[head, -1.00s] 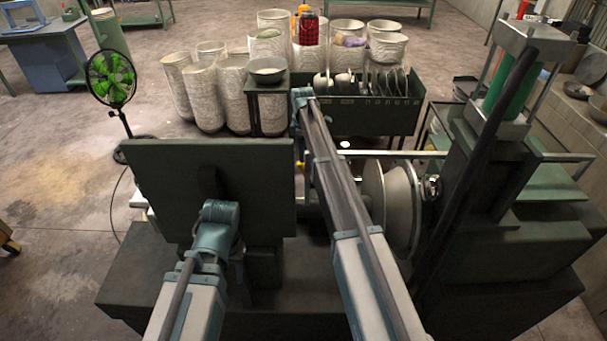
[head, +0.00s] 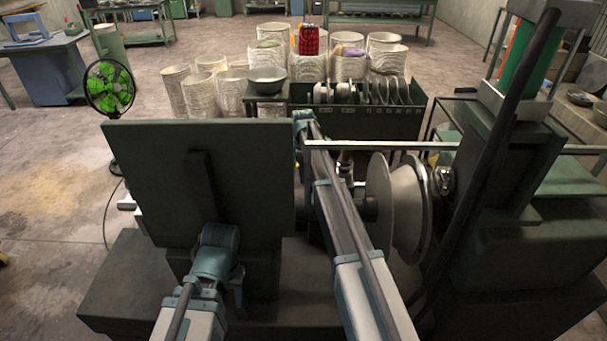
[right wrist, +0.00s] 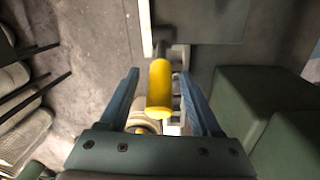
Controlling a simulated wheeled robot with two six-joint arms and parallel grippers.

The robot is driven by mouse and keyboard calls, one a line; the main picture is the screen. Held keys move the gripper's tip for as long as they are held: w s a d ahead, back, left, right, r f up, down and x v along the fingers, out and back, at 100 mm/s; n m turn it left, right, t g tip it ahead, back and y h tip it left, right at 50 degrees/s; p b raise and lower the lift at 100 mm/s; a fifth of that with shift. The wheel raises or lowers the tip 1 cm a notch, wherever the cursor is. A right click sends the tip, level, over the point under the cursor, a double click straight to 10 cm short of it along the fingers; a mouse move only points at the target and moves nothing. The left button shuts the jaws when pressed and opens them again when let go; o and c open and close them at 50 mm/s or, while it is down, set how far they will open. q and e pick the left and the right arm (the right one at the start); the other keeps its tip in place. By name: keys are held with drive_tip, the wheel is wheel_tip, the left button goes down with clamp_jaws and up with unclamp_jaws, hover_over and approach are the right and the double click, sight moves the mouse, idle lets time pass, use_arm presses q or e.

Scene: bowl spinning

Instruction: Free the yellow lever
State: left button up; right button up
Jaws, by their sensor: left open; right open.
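The yellow lever (right wrist: 159,90) shows in the right wrist view as a short yellow cylinder joined to a grey metal fitting at its far end. My right gripper (right wrist: 160,77) is open, with one blue finger on each side of the lever and gaps visible on both sides. Its jaws are not shut on it. In the head view my right arm reaches forward over the machine, and its fingers and the lever are hidden. My left gripper (head: 238,291) is low in front of the dark green panel, partly hidden by its wrist, and I see nothing in it.
The dark green panel (head: 140,185) stands in front of my left arm. A metal bar (head: 400,147) and pale spinning discs (head: 381,205) lie right of my right arm. A dish rack (head: 400,125), a bowl (head: 267,80) and a green fan (head: 108,88) stand beyond.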

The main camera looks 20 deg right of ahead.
clamp_jaws()
idle(1.3)
